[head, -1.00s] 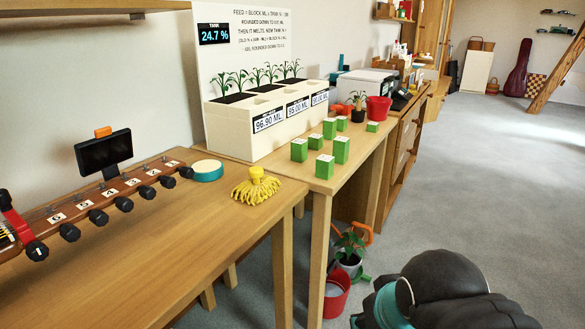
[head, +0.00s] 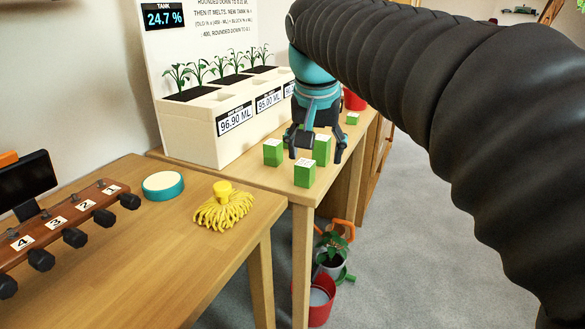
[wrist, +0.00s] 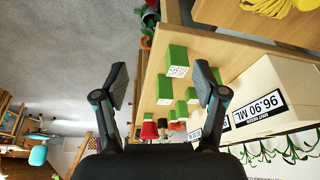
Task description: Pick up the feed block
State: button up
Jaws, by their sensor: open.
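Several green feed blocks with white printed tops stand upright on the table beside the planter. In the head view, one block (head: 304,174) is nearest the front edge, another (head: 273,153) is to its left, and one (head: 352,119) stands farther back. My gripper (head: 317,152) hangs over the group, its fingers spread and partly covering a block (head: 322,152) behind it. In the wrist view my gripper (wrist: 160,80) is open with nothing held. A large-looking block (wrist: 173,62) shows beyond and between the fingertips, nearer the right finger. I cannot tell which block is meant.
The white planter (head: 205,135) with seedlings and labels stands left of the blocks. A yellow mop-like object (head: 223,208) and a teal-rimmed disc (head: 163,185) lie on the nearer table (head: 190,260). A red pot (head: 353,100) stands behind. Buckets and a plant are on the floor.

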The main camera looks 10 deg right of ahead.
jog(key=w+a+r+m, duration=0.2)
jog(key=w+r, duration=0.2)
jog(key=w, duration=0.4)
jog(key=shift+m+g+h, duration=0.4)
jog(key=shift+w+d+b+x, duration=0.15)
jog(key=shift+b+x, duration=0.6)
jog(key=shift+x, duration=2.75)
jog(key=shift+w+d+b+x, duration=0.15)
jog(key=shift+b+x, duration=0.55)
jog(key=shift+x, duration=2.8)
jog(key=shift+r, duration=0.15)
jog(key=c, duration=1.3)
